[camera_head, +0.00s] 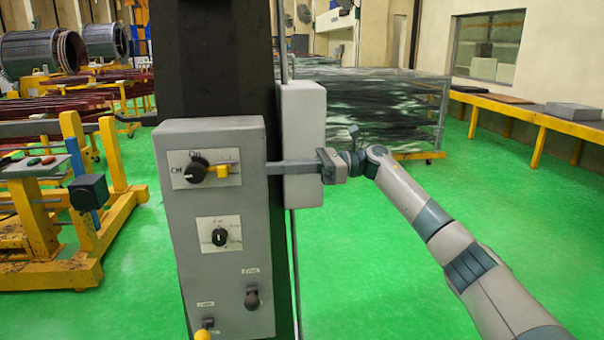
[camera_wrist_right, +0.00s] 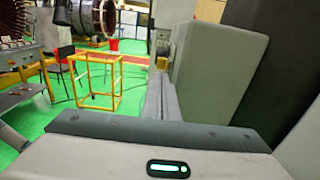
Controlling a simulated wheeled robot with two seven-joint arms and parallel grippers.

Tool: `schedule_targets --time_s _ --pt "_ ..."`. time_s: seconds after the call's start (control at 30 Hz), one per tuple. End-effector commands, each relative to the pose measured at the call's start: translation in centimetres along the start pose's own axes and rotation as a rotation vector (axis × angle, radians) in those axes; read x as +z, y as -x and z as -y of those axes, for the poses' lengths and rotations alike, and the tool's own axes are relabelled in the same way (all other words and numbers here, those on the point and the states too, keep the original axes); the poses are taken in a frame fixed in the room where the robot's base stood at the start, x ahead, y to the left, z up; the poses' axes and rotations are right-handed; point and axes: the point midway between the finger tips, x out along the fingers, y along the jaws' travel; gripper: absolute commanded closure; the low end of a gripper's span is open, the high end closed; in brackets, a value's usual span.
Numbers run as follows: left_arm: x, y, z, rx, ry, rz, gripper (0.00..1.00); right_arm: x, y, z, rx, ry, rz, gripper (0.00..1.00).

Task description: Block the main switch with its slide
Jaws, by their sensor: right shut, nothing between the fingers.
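The grey control box (camera_head: 190,260) stands on a dark column. The main switch (camera_head: 194,172) is a black knob on a white plate near its top, with ON and OFF marks. Its exact pointing is too small to tell. The yellow slide (camera_head: 222,171) sits just right of the knob. My right gripper (camera_head: 268,167) comes in from the right, level with the slide, its shut, empty fingers ending at the box's right edge. I cannot tell whether they touch the box.
A second black knob (camera_head: 220,237), a lower dark knob (camera_head: 252,298) and a yellow knob (camera_head: 203,334) are on the box below. A pale box (camera_head: 305,110) is on the column behind my fingers. Green floor to the right is open. Yellow stands (camera_head: 120,160) are at left.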

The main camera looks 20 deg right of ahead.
Motion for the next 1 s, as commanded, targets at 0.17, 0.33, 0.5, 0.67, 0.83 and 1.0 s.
schedule_targets --time_s 0.17,0.33,0.5,0.67,0.83,1.0 --pt "-3.0 -0.7 -0.6 0.008 0.002 -0.08 0.45 -0.2 2.5 0.1 -0.002 0.0 0.001 1.0" --pt "-2.7 -1.0 -0.2 0.001 0.004 -0.053 0.45 -0.1 4.3 0.1 -0.001 0.0 0.0 1.0" --pt "-2.6 -1.0 0.0 -0.001 0.005 -0.039 0.45 0.0 5.0 0.1 -0.001 0.0 0.0 1.0" --pt "-2.6 -0.9 0.1 -0.002 0.006 -0.037 0.45 0.0 5.0 0.0 -0.001 0.0 0.0 1.0" --pt "-2.6 -0.9 0.1 -0.002 0.006 -0.037 0.45 0.0 5.0 0.0 -0.001 -0.001 0.0 1.0" --pt "-2.5 -0.9 0.1 -0.002 0.006 -0.036 0.45 0.0 5.0 0.0 -0.001 -0.001 0.0 1.0"
